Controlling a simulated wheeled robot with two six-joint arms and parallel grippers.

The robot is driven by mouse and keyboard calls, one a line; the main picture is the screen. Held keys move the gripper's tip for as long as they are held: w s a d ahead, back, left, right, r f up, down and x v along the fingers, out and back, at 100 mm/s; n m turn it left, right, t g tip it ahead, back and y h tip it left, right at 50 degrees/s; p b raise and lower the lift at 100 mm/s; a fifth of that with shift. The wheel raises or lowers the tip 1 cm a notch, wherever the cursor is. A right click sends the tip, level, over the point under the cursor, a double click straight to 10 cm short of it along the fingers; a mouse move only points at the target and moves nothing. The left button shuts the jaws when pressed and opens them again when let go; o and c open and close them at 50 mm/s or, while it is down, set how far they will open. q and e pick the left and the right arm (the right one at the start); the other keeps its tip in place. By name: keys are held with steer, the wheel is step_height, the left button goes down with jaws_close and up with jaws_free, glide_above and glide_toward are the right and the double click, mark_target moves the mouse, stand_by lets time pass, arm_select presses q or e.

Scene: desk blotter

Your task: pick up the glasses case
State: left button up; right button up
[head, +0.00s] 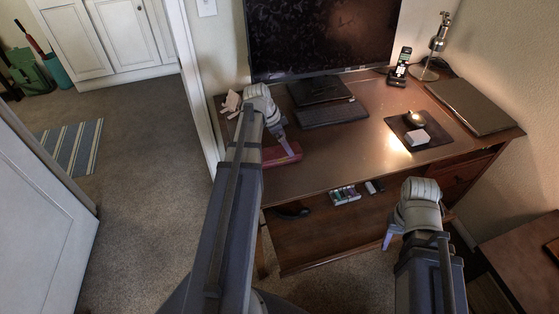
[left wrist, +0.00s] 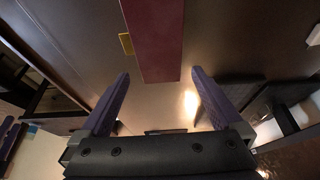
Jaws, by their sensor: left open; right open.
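A long dark-red box, which looks like the glasses case (head: 284,156), lies near the left front edge of the brown desk. In the left wrist view the dark-red case (left wrist: 155,38) runs down from the top edge, its near end between the fingertips. My left gripper (head: 284,151) is open above or at the case, and its arm hides part of that area. The left wrist view shows its two purple fingers (left wrist: 160,74) apart, one on each side, with gaps to the case. My right gripper (head: 392,236) is open and empty in front of the desk, away from the case.
A keyboard (head: 333,113) and monitor (head: 322,35) stand behind the left gripper. A black pad (head: 405,146) holds a mouse (head: 413,119) and a white block (head: 417,137). A closed laptop (head: 472,106) lies at the right. The desk's middle front is clear.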

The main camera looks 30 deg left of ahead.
arm_select(q)
steer(key=shift+f, duration=0.1)
steer(key=b+x, duration=0.5)
steer(key=shift+a+f, duration=0.1)
steer(key=shift+a, duration=0.05)
steer(key=c, duration=1.3)
step_height(320, 180, up, 10)
steer(key=p, duration=1)
